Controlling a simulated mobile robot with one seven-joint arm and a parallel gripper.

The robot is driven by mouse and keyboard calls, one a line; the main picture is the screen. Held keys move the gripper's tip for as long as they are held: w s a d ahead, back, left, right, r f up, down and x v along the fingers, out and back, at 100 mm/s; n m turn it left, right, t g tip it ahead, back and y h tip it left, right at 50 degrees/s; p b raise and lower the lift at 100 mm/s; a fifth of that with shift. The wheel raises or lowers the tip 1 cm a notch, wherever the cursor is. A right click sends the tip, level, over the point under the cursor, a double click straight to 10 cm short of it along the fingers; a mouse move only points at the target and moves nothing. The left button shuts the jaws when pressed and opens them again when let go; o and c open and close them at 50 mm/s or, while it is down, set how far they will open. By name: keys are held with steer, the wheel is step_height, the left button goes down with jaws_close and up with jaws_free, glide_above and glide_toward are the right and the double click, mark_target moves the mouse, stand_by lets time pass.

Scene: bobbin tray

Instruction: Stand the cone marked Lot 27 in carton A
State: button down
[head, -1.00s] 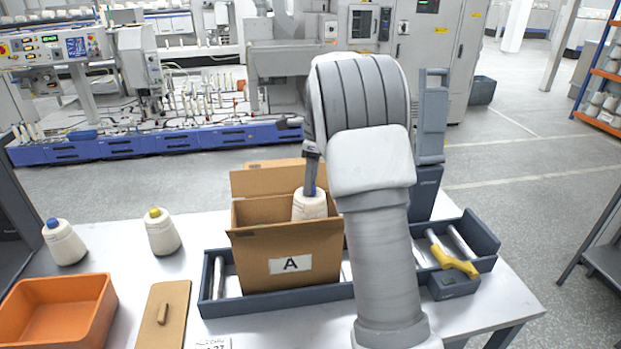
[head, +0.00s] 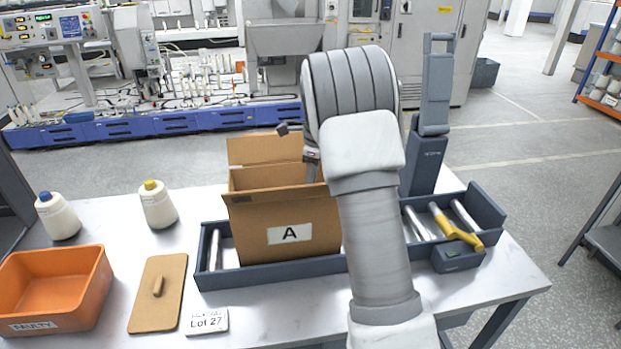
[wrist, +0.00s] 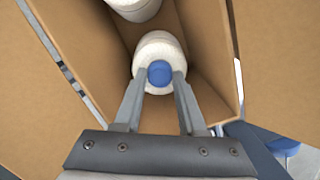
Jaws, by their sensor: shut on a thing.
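Carton A (head: 289,240) stands open on the roller track, its label facing me. A white cone with a blue tip (wrist: 159,73) is between the fingers of my gripper (wrist: 159,82), which is shut on it. In the wrist view the cone is down inside the carton; I cannot tell whether its base touches the floor. Another white cone (wrist: 134,8) is in the carton, at the top of the wrist view. In the head view the carton wall and my arm hide the fingers and the held cone. No lot mark is readable on it.
A blue-tipped cone (head: 58,216) and a yellow-tipped cone (head: 158,207) stand at the table's left. An orange FAULTY bin (head: 62,292), a brown board with a peg (head: 157,294) and a Lot 27 card (head: 207,321) lie in front.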

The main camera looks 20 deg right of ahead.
steer(key=shift+f, duration=0.2)
steer(key=shift+c, duration=2)
jaws_free()
steer(key=shift+f, duration=0.1)
step_height(320, 180, up, 18)
steer(key=s+d, duration=0.1)
steer(key=shift+s+d+f+p, duration=0.2)
steer(key=shift+d+f+p, duration=0.05)
steer(key=shift+d+p, duration=0.1)
